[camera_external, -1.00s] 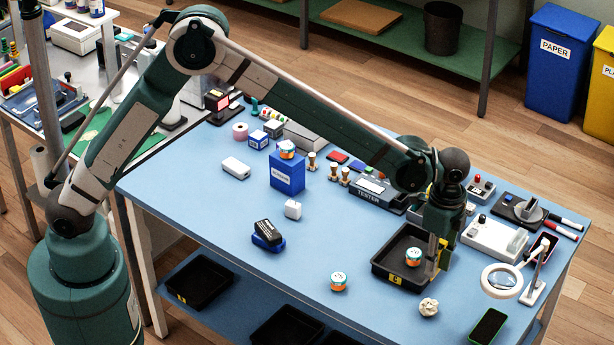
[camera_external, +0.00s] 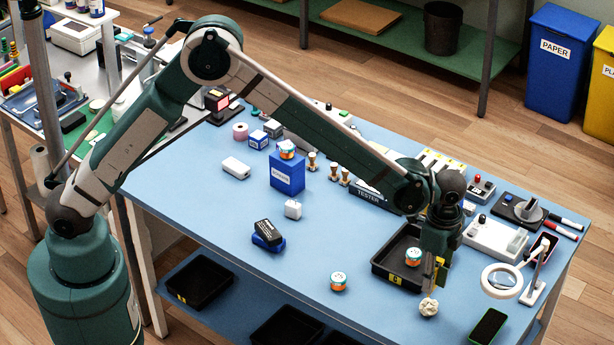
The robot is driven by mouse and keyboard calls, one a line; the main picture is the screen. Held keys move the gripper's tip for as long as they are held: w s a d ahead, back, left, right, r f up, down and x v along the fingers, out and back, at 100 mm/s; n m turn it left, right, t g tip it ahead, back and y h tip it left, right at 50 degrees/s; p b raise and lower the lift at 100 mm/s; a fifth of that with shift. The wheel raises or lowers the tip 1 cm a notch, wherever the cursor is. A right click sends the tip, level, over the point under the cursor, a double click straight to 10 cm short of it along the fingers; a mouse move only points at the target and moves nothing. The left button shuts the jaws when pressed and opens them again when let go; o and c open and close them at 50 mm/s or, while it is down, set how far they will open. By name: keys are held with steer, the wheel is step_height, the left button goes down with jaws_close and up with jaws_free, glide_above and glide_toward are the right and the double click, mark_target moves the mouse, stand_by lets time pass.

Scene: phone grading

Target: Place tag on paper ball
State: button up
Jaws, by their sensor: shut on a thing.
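The crumpled, cream-white paper ball (camera_external: 429,307) lies on the blue table, just in front of the black tray. My gripper (camera_external: 438,284) points down just above and slightly right of the ball. It is shut on a small yellow tag (camera_external: 440,268), partly hidden by the gripper. The tag looks upright and its lower end is close to the ball; I cannot tell whether they touch.
A phone (camera_external: 488,327) lies to the right, below a magnifier (camera_external: 501,281).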

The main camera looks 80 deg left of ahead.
steer(key=shift+f, duration=0.1)
steer(key=shift+f, duration=1.8)
steer(key=shift+f, duration=0.1)
steer(key=o, duration=0.7)
step_height(320, 180, up, 12)
steer(key=shift+w+a+r, duration=0.15)
